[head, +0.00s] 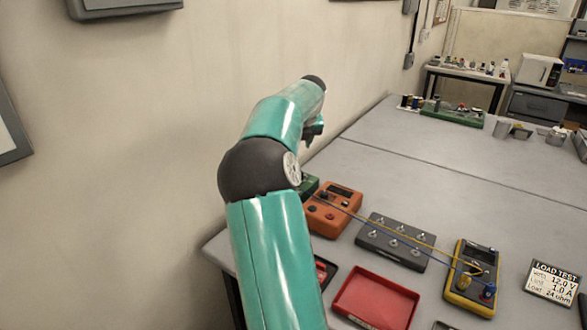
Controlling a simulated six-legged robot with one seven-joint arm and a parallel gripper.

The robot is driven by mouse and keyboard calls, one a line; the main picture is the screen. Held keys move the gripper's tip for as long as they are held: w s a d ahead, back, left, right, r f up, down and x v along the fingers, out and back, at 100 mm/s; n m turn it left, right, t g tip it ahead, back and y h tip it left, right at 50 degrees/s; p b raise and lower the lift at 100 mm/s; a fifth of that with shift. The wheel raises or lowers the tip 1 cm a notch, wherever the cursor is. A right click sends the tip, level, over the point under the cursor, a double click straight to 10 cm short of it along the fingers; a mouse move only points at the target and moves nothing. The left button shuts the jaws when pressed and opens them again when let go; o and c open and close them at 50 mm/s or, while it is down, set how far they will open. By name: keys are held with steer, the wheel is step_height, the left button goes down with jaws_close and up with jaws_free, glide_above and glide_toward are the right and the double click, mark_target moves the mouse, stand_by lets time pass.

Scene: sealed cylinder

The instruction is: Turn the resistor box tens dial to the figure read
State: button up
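My gripper (309,138) shows only as a small dark shape behind my teal arm, above the table's far left part; its fingers are too small to read. It is apart from the boxes. I cannot tell for sure which box is the resistor box. A dark box (384,243) with several small silver knobs or switches lies flat in the middle. A yellow-edged box (463,285) with terminals lies to its right. An orange box (345,192) with a display and knobs is at left, partly hidden by my arm. A card (552,284) reads LOAD TEST, 12.0 V, 1.0 A, Load 24 ohm.
Yellow and blue wires (385,224) run from the orange box across the dark box to the yellow one. A red tray (374,298) lies in front. Green boards (452,115) and small containers (512,130) stand at the back. The table's (440,180) middle is clear; a wall borders its left.

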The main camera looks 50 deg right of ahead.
steer(key=shift+g, duration=0.4)
steer(key=x, duration=0.4)
steer(key=s+x, duration=0.1)
steer(key=x, duration=0.9)
steer(key=shift+s+d+f, duration=0.2)
steer(key=shift+s+f, duration=0.15)
steer(key=shift+s, duration=0.05)
steer(key=c, duration=1)
